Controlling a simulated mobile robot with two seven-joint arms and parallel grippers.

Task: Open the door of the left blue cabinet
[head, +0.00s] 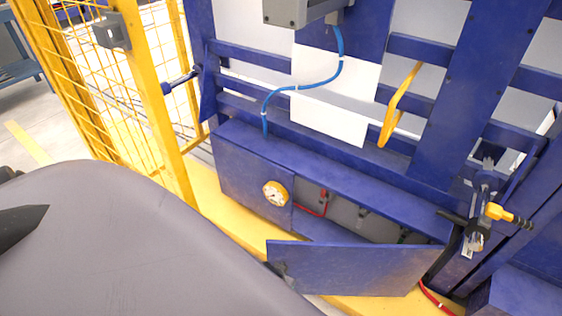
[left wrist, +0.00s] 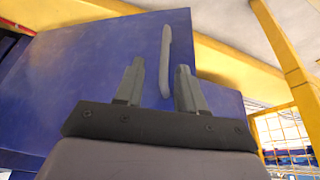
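The blue cabinet (head: 240,172) runs low across the head view. One blue door (head: 350,272) stands swung outward, with the cabinet's inside showing behind it. In the left wrist view a blue panel (left wrist: 95,65) carries a grey bar handle (left wrist: 165,60); it appears to be this door. My left gripper (left wrist: 158,80) is open, its two fingers on either side of the handle's near end. I cannot tell whether they touch it. In the head view my large grey arm hides most of the left gripper. My right gripper is not in view.
A round gauge (head: 275,193) sits left of the opening. A yellow mesh fence (head: 150,100) stands at the left. A valve with a yellow handle (head: 500,213) is at the right.

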